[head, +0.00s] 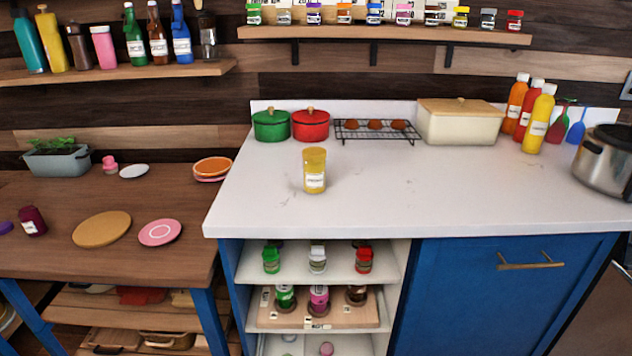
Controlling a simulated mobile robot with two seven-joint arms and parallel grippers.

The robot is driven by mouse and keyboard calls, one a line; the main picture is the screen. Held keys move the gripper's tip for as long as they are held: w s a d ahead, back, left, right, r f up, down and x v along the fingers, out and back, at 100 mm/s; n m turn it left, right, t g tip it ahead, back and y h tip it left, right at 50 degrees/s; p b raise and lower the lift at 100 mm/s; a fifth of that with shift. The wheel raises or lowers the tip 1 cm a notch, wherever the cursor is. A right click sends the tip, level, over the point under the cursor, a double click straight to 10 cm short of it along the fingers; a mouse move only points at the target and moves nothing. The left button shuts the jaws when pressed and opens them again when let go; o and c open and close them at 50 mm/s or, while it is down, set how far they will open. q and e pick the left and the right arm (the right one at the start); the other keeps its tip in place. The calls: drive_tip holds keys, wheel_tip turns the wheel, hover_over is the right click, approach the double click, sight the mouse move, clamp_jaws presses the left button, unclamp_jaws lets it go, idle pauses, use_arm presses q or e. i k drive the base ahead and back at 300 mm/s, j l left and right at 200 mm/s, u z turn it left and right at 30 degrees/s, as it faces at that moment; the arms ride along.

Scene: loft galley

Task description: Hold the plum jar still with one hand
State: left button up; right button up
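A small dark plum-coloured jar (33,222) with a white label is on the wooden table (150,205) at the far left. It looks slightly tilted in the picture, and I cannot tell whether its top is open. A flat purple piece (6,228), perhaps a lid, lies just left of it, apart from it and partly at the picture's edge. Neither of my grippers is in view, and nothing is touching the jar.
A tan round board (102,229) and a pink plate (160,232) lie right of the jar. A grey planter (57,160) stands behind it. The white counter (400,200) rises at the right, with a yellow jar (315,170) on it.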

sight(30, 219)
drive_tip(key=j+u, duration=0.1)
drive_tip(key=j, duration=0.45)
drive_tip(key=i+j, duration=0.1)
drive_tip(key=j, duration=0.45)
drive_tip(key=j+u, duration=0.15)
drive_tip(key=j, duration=0.45)
drive_tip(key=i+j+u, duration=0.1)
drive_tip(key=j, duration=0.45)
drive_tip(key=i+j, duration=0.1)
drive_tip(key=j, duration=0.4)
drive_tip(key=i+j+u, duration=0.15)
drive_tip(key=j, duration=0.4)
